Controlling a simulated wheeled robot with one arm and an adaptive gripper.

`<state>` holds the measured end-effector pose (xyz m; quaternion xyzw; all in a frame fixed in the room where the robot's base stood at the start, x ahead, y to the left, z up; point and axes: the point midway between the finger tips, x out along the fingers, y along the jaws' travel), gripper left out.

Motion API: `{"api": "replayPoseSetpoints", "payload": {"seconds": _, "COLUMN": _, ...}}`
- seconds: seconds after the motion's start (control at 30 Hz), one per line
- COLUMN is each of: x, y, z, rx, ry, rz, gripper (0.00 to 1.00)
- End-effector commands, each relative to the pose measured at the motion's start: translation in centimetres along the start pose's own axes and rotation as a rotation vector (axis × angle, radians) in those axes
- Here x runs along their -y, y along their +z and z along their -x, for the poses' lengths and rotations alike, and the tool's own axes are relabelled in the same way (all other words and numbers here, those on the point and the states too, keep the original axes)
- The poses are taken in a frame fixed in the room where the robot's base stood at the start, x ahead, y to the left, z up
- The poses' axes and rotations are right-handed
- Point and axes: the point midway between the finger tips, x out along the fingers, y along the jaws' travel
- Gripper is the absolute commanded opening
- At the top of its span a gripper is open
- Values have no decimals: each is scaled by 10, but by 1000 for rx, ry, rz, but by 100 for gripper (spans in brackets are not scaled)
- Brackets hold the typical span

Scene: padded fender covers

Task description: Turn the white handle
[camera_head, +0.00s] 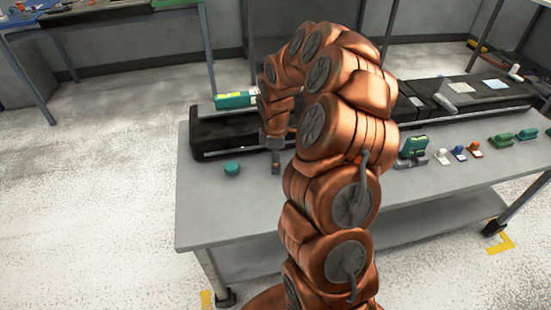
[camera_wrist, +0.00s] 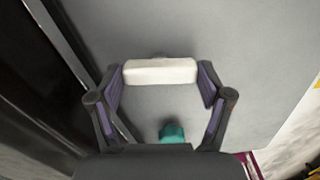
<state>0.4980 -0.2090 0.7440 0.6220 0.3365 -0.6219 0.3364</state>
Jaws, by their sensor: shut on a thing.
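The white handle (camera_wrist: 160,71) is a pale block lying crosswise between my fingers in the wrist view. My gripper (camera_wrist: 160,78) is shut on it, with one finger against each end. In the head view my gripper (camera_head: 275,155) points down over the left part of the grey table. The handle cannot be made out there, and my copper arm covers much of the middle of the table.
A teal knob (camera_head: 231,168) stands left of my gripper; a teal thing also shows below the handle in the wrist view (camera_wrist: 172,132). A long black unit (camera_head: 225,133) runs along the table's back. Several small parts (camera_head: 459,152) sit at right.

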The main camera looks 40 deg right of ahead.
Motion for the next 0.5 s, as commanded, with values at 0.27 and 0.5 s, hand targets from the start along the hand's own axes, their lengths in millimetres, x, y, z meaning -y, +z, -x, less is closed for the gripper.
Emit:
{"api": "replayPoseSetpoints", "payload": {"seconds": 0.27, "x": 0, "y": 0, "z": 0, "rx": 0, "ry": 1, "rz": 5, "gripper": 43}}
{"api": "replayPoseSetpoints", "payload": {"seconds": 0.5, "x": 0, "y": 0, "z": 0, "rx": 0, "ry": 1, "rz": 5, "gripper": 89}}
